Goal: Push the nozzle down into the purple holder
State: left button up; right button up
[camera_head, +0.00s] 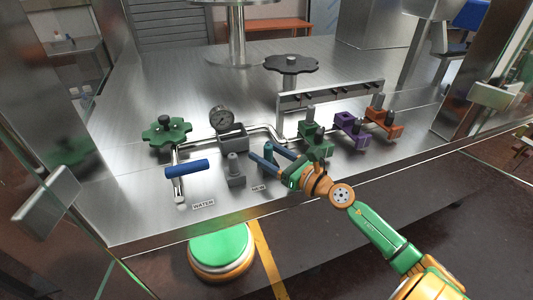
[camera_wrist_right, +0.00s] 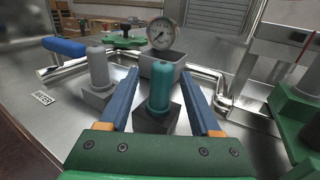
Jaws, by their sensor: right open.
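The purple holder (camera_head: 345,123) stands on the steel counter between the green and orange holders, with a dark upright piece (camera_head: 361,128) at its front. I cannot tell how deep that piece sits. My right gripper (camera_head: 258,151) is open, left of the purple holder. Its fingers lie on either side of a teal nozzle; in the right wrist view the teal nozzle (camera_wrist_right: 160,87) stands upright between the open blue fingers, in a dark square base (camera_wrist_right: 157,117). The purple holder is not in the wrist view. My left gripper is not in view.
A grey nozzle (camera_head: 233,163) in a grey base stands left of the gripper. A green holder (camera_head: 310,131) and orange holder (camera_head: 380,119) flank the purple one. A pressure gauge (camera_head: 220,118), pipe (camera_head: 257,131) and blue-handled valve (camera_head: 187,168) stand nearby.

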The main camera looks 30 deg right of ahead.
jog(key=shift+w, duration=0.1)
jog(key=shift+s+d+r, duration=0.1)
jog(key=shift+s, duration=0.3)
jog(key=c, duration=0.7)
grip_shut()
jog(key=shift+w, duration=0.1)
